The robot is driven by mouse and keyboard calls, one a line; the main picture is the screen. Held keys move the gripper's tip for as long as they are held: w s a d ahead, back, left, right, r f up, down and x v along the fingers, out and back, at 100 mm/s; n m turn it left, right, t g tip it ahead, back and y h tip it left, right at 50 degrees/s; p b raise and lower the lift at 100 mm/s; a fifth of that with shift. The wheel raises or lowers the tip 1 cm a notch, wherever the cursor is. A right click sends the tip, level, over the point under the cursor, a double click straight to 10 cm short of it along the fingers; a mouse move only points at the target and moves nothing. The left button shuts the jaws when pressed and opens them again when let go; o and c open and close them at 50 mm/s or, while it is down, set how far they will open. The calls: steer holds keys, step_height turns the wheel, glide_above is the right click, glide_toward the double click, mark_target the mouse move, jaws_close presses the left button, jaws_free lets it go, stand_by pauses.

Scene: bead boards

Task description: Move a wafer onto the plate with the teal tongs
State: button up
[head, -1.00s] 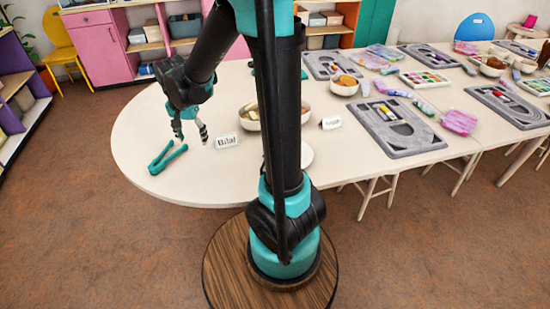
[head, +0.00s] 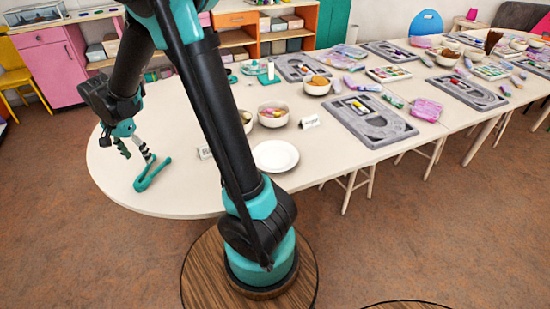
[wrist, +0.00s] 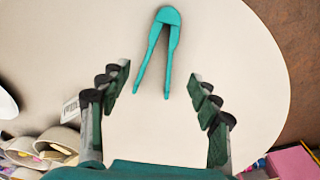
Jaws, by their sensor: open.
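The teal tongs (head: 152,175) lie on the near left part of the table, their two arms spread in a narrow V. In the wrist view the tongs (wrist: 157,50) have their joined end at the top and their free tips pointing toward me. My gripper (head: 136,153) is open and empty, close above the tongs; in the wrist view its fingers (wrist: 162,98) stand on both sides of the tips, without visible contact. The white plate (head: 275,156) is on the table, right of my arm, and looks empty. I cannot tell which bowl holds wafers.
A bowl (head: 273,114) with pink and yellow pieces stands behind the plate. Another bowl (head: 247,122) is partly hidden by my arm. A bowl of tan pieces (head: 318,86) stands farther back. Name card (head: 310,121) and grey bead boards (head: 370,121) lie right.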

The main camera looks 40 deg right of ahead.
mark_target(147, 171)
steer(key=shift+w+d+f, duration=0.1)
steer(key=shift+d+f, duration=0.05)
steer(key=shift+f, duration=1.35)
steer(key=shift+w+d+f, duration=0.1)
steer(key=shift+f, duration=1.35)
steer(key=shift+w+d+f, duration=0.1)
steer(key=shift+d+f, duration=0.05)
steer(key=shift+f, duration=1.35)
steer(key=c, duration=0.7)
step_height(147, 171, up, 12)
